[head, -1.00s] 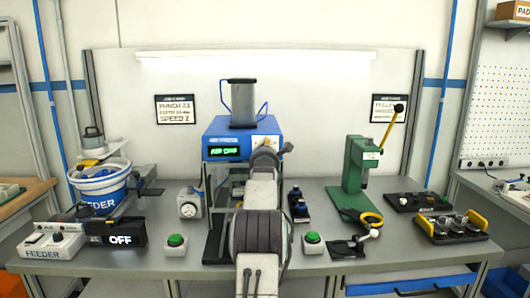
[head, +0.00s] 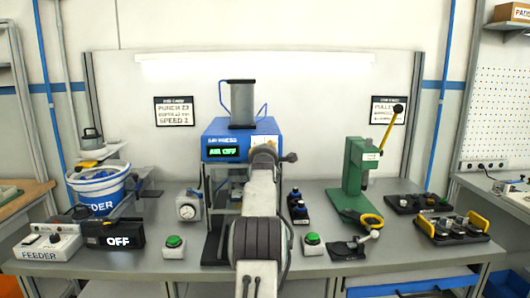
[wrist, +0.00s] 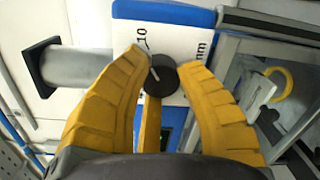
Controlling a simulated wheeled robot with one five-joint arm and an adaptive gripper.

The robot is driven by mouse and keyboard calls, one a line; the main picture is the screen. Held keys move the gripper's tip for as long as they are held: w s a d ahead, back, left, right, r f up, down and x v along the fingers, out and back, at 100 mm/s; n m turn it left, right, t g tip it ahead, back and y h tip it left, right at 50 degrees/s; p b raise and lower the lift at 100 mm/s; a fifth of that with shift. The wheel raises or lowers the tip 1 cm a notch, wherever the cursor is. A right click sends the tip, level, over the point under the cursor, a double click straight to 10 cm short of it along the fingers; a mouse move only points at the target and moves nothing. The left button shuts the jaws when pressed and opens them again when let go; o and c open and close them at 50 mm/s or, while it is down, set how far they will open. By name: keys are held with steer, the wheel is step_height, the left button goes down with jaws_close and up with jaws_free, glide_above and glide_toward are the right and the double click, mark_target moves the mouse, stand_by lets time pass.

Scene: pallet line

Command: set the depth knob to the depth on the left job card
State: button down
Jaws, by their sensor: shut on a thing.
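The left job card (head: 173,111) hangs on the back panel; it shows "PUNCH 23", a depth line too blurred to read, and "SPEED 2". The blue air press (head: 240,139) stands behind my arm, its green display reading "AIR OFF". In the wrist view the dark round depth knob (wrist: 161,77) has a white pointer line slanting toward the upper left. It sits on a white scale plate (wrist: 178,42) marked "10" and "mm". My gripper (wrist: 164,70) has its yellow fingers shut on the knob. The rest of the scale is hidden by the fingers.
The green lever press (head: 355,180) stands to the right and the feeder bucket (head: 100,190) to the left. Green buttons (head: 174,246) and (head: 312,244) sit on the bench front. The feeder display (head: 118,241) reads "OFF".

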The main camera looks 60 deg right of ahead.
steer(key=shift+w+m, duration=0.2)
steer(key=shift+m, duration=0.1)
steer(key=c, duration=1)
jaws_free()
steer(key=shift+w+f, duration=0.1)
steer(key=shift+w, duration=0.05)
steer(key=shift+o, duration=1)
steer(key=shift+s, duration=0.2)
